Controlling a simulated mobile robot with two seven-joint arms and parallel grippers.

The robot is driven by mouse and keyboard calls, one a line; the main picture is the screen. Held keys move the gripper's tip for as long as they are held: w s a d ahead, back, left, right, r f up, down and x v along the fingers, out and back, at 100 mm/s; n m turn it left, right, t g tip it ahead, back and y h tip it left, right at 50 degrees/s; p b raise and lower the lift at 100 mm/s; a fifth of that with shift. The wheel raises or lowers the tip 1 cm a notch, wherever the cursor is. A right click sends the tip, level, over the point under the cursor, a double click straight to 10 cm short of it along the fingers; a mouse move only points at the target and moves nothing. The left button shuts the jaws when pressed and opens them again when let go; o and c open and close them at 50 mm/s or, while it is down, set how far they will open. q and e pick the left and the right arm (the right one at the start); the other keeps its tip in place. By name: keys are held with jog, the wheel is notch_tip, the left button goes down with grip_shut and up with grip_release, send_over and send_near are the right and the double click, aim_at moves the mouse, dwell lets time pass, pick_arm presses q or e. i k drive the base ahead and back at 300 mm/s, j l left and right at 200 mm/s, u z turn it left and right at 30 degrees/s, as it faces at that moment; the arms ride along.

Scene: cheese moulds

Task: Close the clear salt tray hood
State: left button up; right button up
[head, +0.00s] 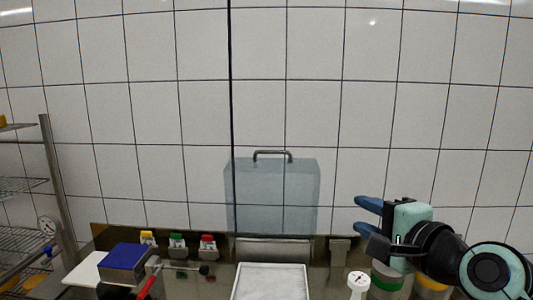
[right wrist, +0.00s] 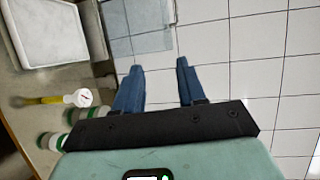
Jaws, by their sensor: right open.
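The clear hood (head: 272,200) stands upright, raised open, behind the salt tray (head: 272,264), against the tiled wall. Its metal handle (head: 272,153) runs along the top edge. The tray lies open in front with a flat white surface; it also shows at the upper left of the right wrist view (right wrist: 78,32), where part of the bluish hood (right wrist: 142,22) shows beyond my fingers. My right gripper (head: 358,215) is open and empty, to the right of the hood and apart from it, lower than the handle. Its blue fingers point left. My left gripper is not in view.
A dial thermometer (head: 358,281) and a green-banded jar (head: 386,278) stand below my right gripper. Left of the tray are a blue box (head: 124,257), a white board (head: 88,270), several coloured-topped items and a red-handled tool (head: 148,286). A wire rack (head: 55,190) stands far left.

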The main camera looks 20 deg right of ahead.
aim_at(314, 212)
jog(key=i+l, duration=0.1)
jog(key=i, duration=0.45)
jog(key=i+l, duration=0.1)
jog(key=i, duration=0.45)
